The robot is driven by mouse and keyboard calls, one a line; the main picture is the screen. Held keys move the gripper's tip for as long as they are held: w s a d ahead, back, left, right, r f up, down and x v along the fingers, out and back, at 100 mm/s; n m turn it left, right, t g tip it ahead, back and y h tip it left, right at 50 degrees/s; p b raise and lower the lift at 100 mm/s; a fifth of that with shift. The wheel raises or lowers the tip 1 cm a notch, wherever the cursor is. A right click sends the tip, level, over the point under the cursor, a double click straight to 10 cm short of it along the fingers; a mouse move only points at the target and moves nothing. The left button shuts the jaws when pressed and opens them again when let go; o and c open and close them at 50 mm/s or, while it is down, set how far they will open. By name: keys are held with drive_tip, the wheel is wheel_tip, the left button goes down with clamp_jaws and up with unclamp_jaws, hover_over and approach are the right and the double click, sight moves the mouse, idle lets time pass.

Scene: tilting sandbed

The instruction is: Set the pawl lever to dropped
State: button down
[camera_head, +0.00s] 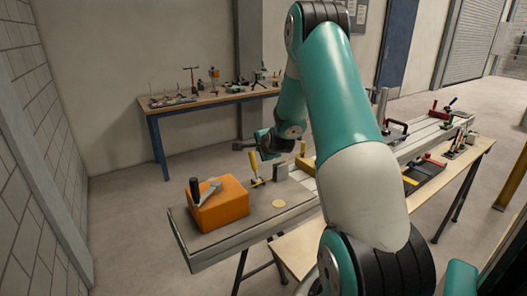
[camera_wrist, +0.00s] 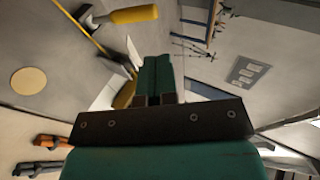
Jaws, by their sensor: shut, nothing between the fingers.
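An orange block (camera_head: 218,205) sits at the near left end of the grey bed, with an upright black handle (camera_head: 195,190) and a pale metal arm (camera_head: 210,187) on it. A yellow-handled lever (camera_head: 254,163) stands tilted behind it on the bed; what looks like the same yellow handle shows at the top of the wrist view (camera_wrist: 133,15). I cannot tell for sure which of these is the pawl lever. My gripper (camera_head: 238,146) is shut and empty, above and slightly left of the yellow handle, apart from it. Its green fingers (camera_wrist: 158,75) are together in the wrist view.
A pale round disc (camera_head: 278,204) lies on the bed (camera_head: 245,240). A small upright plate (camera_head: 280,172) and a yellow block (camera_head: 306,165) are right of the yellow lever. A cluttered bench (camera_head: 215,98) stands against the back wall.

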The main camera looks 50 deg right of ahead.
drive_tip(key=shift+v, duration=1.45)
drive_tip(key=shift+w+a, duration=0.1)
drive_tip(key=shift+w, duration=0.05)
